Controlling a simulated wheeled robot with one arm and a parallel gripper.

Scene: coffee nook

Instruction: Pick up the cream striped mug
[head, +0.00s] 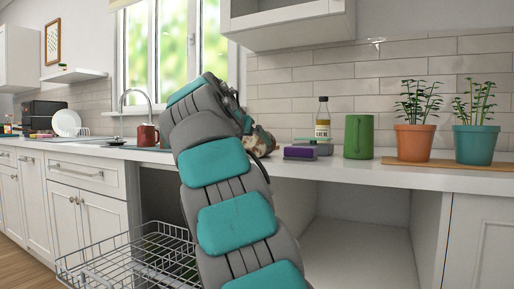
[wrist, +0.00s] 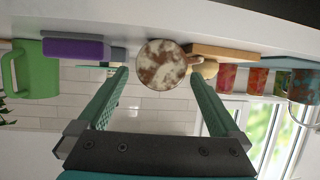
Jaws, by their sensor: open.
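A cream and brown blotched round thing (wrist: 162,65) is in the wrist view, end-on between my fingertips. It is probably the cream mug, but I see blotches rather than clear stripes. In the head view it shows partly (head: 262,141) on the counter, just right of my arm, which hides the rest. My gripper (wrist: 160,78) is open and empty. Its two fingers stand apart on either side of the round thing, with no clear contact visible. My gripper is mostly hidden behind my arm in the head view.
A purple box (head: 299,153), a bottle (head: 322,122) and a green mug (head: 358,137) stand right of it. Potted plants (head: 414,140) are further right. Several reddish mugs (wrist: 226,77) and a wooden board (wrist: 222,52) are on the other side. A dish rack (head: 130,262) sits below the counter.

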